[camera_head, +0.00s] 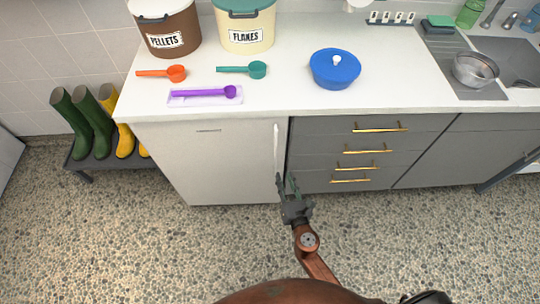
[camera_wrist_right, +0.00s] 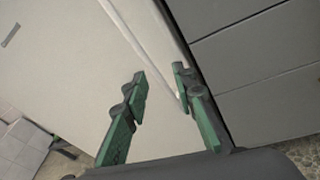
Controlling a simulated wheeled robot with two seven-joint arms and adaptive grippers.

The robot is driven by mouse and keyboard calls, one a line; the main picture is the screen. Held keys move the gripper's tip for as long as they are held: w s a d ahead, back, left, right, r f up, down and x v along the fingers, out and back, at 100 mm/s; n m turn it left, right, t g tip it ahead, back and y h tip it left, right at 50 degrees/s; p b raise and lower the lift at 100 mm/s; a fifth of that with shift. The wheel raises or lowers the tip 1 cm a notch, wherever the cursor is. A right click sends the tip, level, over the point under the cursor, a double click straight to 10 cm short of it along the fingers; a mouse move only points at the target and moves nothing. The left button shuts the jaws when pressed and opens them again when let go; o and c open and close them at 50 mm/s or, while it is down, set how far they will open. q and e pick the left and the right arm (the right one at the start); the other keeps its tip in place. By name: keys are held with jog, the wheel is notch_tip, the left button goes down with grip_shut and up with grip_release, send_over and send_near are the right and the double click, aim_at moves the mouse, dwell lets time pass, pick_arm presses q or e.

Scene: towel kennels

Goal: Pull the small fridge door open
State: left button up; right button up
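The small fridge is the white unit under the counter, and its door (camera_head: 225,160) is flush with the front. A white vertical handle (camera_head: 276,147) runs along the door's right edge. My right gripper (camera_head: 288,179) is open at the lower end of the handle. In the right wrist view my right gripper (camera_wrist_right: 163,86) has its green fingers spread, and the handle (camera_wrist_right: 150,50) runs down between them toward the right finger. I cannot tell whether a finger touches it. My left gripper is not in view.
Grey drawers (camera_head: 370,155) with brass handles stand right of the fridge. A rack with green boots (camera_head: 92,120) and yellow boots is at the left. The counter (camera_head: 290,90) holds tubs, scoops and a blue pot (camera_head: 335,70). The pebbled floor (camera_head: 150,240) in front is clear.

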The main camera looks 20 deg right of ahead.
aim_at(275, 157)
jog(key=w+r+n+b, duration=0.1)
jog(key=w, duration=0.2)
jog(key=w+r+n+t+b, duration=0.1)
jog(key=w, duration=0.1)
jog(key=w+a+r+n+b, duration=0.1)
jog(key=w+r, duration=0.1)
jog(key=w, duration=0.1)
jog(key=shift+w+t, duration=0.3)
jog(key=shift+t, duration=0.1)
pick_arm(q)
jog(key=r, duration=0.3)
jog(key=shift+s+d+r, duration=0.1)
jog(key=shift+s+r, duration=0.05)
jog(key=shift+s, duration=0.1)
pick_arm(e)
jog(key=shift+f, duration=0.1)
grip_shut()
